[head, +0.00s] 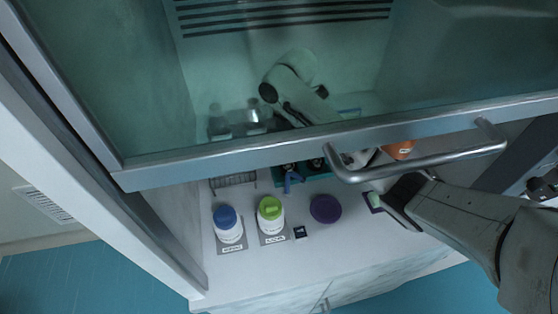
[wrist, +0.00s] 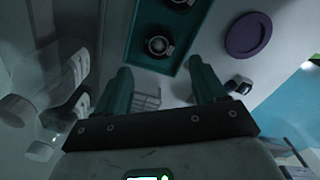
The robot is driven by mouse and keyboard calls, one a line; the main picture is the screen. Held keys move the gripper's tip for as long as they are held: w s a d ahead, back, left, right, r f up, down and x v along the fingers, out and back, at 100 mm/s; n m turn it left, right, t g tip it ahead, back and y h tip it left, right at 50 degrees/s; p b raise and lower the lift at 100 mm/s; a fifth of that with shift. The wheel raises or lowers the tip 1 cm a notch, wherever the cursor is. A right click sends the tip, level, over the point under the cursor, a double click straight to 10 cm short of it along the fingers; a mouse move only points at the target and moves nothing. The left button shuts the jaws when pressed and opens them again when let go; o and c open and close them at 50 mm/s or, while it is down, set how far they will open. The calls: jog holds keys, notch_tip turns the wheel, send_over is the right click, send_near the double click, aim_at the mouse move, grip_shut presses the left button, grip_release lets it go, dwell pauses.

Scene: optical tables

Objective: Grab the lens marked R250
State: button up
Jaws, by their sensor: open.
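In the wrist view, my gripper (wrist: 160,84) is open, with two dark teal fingers spread apart and nothing between them. Ahead of it lies a teal tray (wrist: 128,48) holding two dark round mounted pieces that look like lenses: a nearer one (wrist: 159,45) and a farther one (wrist: 180,3) cut by the frame edge. No R250 marking is readable on either. In the head view, the tray (head: 320,171) is partly hidden by the sash frame, and two small dark round pieces show in it. I cannot clearly make out my gripper there.
A purple disc (head: 326,208) lies beside the tray. A wire rack (head: 235,180) stands left of it. Blue-capped (head: 228,228) and green-capped (head: 271,217) bottles stand in front. The glass sash's metal handle (head: 430,164) crosses above the bench.

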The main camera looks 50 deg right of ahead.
jog(key=b, duration=0.3)
send_over(288, 165)
jog(key=f, duration=0.5)
jog(key=shift+s+d, duration=0.2)
jog(key=shift+w+a+f, duration=0.1)
jog(key=shift+f, duration=1.25)
jog(key=shift+a+f, duration=0.1)
jog(key=shift+f, duration=1.2)
jog(key=c, duration=0.8)
jog(key=shift+c, duration=0.2)
jog(key=shift+r, duration=0.15)
